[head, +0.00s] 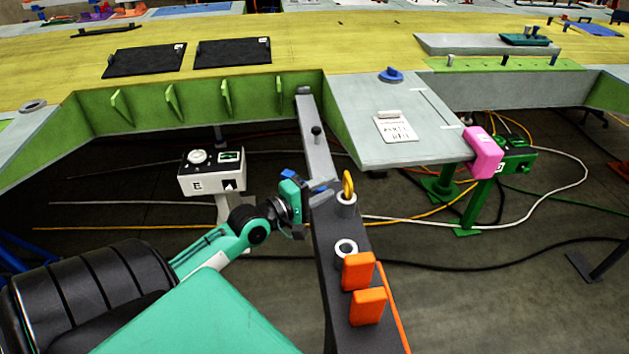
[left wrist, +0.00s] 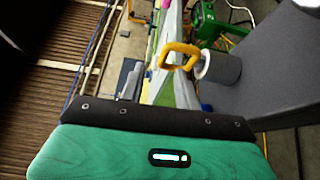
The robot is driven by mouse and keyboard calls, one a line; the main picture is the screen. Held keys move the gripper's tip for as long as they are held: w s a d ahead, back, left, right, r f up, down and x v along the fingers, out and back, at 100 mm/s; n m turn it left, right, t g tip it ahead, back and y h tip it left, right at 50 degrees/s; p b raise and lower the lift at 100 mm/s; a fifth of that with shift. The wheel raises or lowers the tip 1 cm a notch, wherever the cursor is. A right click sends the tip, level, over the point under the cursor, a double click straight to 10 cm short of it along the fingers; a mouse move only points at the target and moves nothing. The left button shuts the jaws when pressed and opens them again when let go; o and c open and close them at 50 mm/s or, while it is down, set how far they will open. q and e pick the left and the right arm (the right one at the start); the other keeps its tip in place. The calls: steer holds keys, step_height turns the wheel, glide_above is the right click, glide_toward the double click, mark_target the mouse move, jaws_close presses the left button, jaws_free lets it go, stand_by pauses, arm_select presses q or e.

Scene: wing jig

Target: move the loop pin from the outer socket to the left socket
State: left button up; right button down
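The yellow loop pin (head: 348,182) stands upright in a pale round socket (head: 346,204) on top of the dark beam. A second pale socket (head: 346,249) nearer to me on the beam looks empty, with a dark hole. My left gripper (head: 323,190) is just left of the loop pin at the beam's edge, with its fingers apart and nothing seen between them. In the left wrist view the loop (left wrist: 179,55) and its socket (left wrist: 220,66) show beyond the teal gripper body, with the loop clear of it. My right gripper is not in view.
Two orange blocks (head: 358,271) stand on the beam close to the nearer socket. A white box (head: 212,172) marked E stands left, and a pink block (head: 483,152) hangs at the grey panel's corner.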

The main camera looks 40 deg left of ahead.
arm_select(q)
steer(key=shift+v, duration=1.35)
